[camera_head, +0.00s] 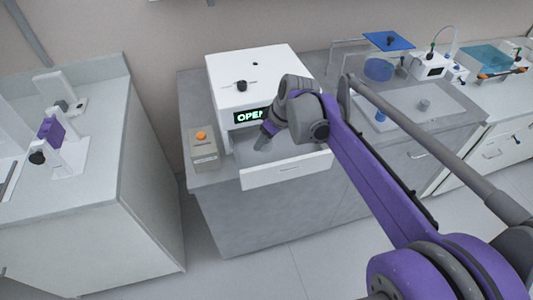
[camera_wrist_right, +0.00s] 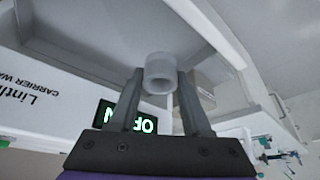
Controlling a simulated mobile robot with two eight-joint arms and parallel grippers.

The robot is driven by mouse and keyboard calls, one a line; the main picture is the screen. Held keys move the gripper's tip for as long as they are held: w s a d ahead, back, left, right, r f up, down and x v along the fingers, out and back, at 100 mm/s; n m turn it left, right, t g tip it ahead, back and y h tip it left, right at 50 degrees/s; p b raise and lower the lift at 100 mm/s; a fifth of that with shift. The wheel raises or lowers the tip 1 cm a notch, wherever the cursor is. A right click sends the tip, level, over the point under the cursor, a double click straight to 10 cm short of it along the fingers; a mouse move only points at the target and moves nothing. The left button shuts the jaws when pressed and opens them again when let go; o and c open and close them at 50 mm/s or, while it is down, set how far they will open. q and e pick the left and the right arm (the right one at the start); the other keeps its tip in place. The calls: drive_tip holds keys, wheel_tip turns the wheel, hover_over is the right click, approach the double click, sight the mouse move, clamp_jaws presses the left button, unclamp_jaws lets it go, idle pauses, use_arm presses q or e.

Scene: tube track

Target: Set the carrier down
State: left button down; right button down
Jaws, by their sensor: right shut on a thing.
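My right gripper (camera_head: 262,140) reaches down in front of the white machine, over the open drawer (camera_head: 287,170). In the right wrist view the right gripper (camera_wrist_right: 161,82) is shut on the carrier (camera_wrist_right: 160,68), a short, whitish, translucent cylinder between the fingertips. The carrier cannot be made out in the head view. Whether it touches the drawer floor I cannot tell. The white machine (camera_head: 238,72) has a green lit "OPEN" display (camera_head: 250,117), which also shows in the right wrist view (camera_wrist_right: 128,118). My left gripper is not in view.
A grey box with an orange button (camera_head: 202,150) stands left of the drawer. At the right of the bench are a tray (camera_head: 440,112) with small pieces and a blue-topped stand (camera_head: 388,41). A separate bench at the left holds a purple block (camera_head: 50,130) on a white stand.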

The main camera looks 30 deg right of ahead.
sight(266, 148)
drive_tip(key=f, duration=0.3)
drive_tip(key=shift+s+d, duration=0.1)
drive_tip(key=shift+s, duration=0.15)
drive_tip(key=shift+w+f+b, duration=0.1)
drive_tip(key=shift+f+b, duration=0.2)
drive_tip(key=shift+f, duration=1.95)
drive_tip(key=shift+f, duration=0.15)
drive_tip(key=shift+c, duration=1.8)
unclamp_jaws()
